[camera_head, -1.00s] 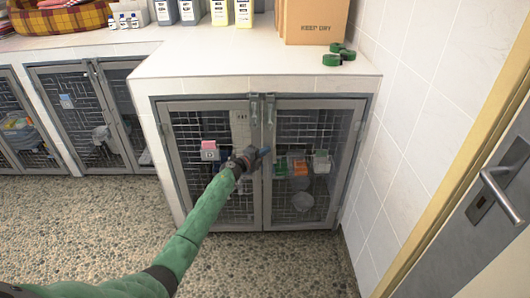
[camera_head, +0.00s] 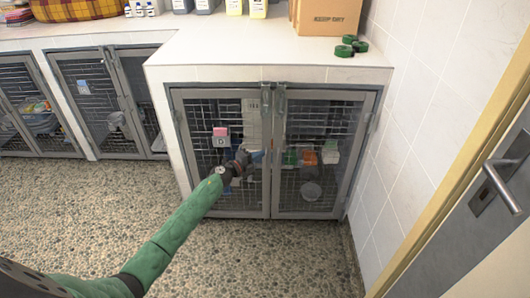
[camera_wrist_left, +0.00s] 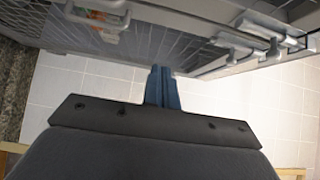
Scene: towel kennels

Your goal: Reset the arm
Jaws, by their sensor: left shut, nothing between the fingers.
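My left arm, in a green sleeve, reaches from the lower left in the head view. Its gripper (camera_head: 257,156) is in front of the middle of the double-door kennel (camera_head: 270,152), near where the two mesh doors meet. In the left wrist view the blue fingers (camera_wrist_left: 162,88) are together and empty, with the mesh doors and their latches beyond them. I cannot tell whether the fingertips touch the door. Both kennel doors look shut. My right gripper is not in view.
A white counter (camera_head: 250,62) runs above the kennels, with a cardboard box (camera_head: 328,14) and green rolls (camera_head: 350,47) on it. More kennels (camera_head: 100,95) stand to the left. A grey door with a handle (camera_head: 503,187) is at the right. The pebbled floor (camera_head: 270,258) is clear.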

